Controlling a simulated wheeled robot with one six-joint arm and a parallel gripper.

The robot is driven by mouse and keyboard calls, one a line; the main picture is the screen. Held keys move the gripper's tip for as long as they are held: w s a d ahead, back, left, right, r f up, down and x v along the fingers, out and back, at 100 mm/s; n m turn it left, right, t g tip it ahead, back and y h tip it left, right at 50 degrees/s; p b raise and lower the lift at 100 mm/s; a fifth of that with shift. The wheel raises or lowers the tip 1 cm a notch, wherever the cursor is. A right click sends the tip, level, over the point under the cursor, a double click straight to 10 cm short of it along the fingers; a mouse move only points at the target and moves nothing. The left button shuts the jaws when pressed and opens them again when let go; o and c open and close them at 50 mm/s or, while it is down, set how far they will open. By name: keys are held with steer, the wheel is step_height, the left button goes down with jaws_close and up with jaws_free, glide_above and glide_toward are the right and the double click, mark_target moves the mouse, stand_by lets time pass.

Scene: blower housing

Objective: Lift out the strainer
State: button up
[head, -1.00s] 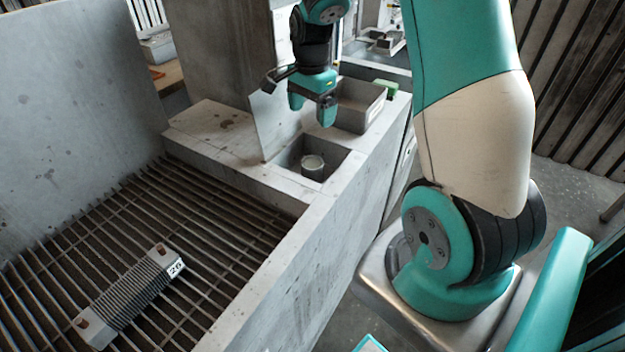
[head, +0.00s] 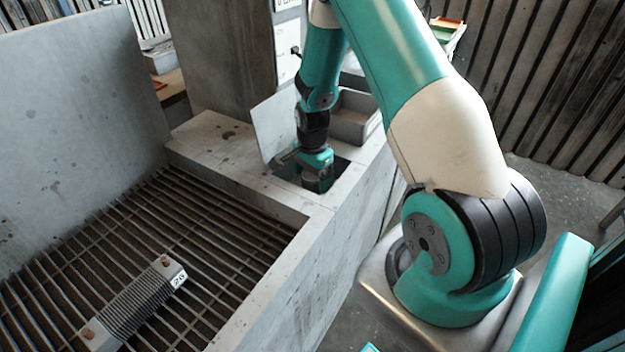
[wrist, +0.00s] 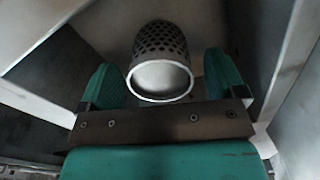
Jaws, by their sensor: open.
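The strainer (wrist: 161,62) is a round metal cup with a perforated wall and a pale rim. In the wrist view it sits in a grey pit, just beyond my gripper (wrist: 168,85). My gripper's two green fingers are open, one on each side of the strainer's rim, with gaps visible between fingers and cup. In the head view my gripper (head: 318,180) is down in the square opening of the grey housing and hides the strainer.
A raised flat plate (head: 268,125) stands at the opening's left edge. A grey tray (head: 352,118) lies behind the opening. A slatted grate (head: 190,235) with a finned block (head: 135,300) on it fills the left front. Pit walls stand close around my gripper.

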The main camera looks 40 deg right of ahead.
step_height(320, 180, down, 2)
steer(key=shift+c, duration=0.2)
steer(key=c, duration=1)
step_height(320, 180, up, 20)
steer(key=shift+r+b, duration=0.1)
steer(key=shift+b, duration=0.65)
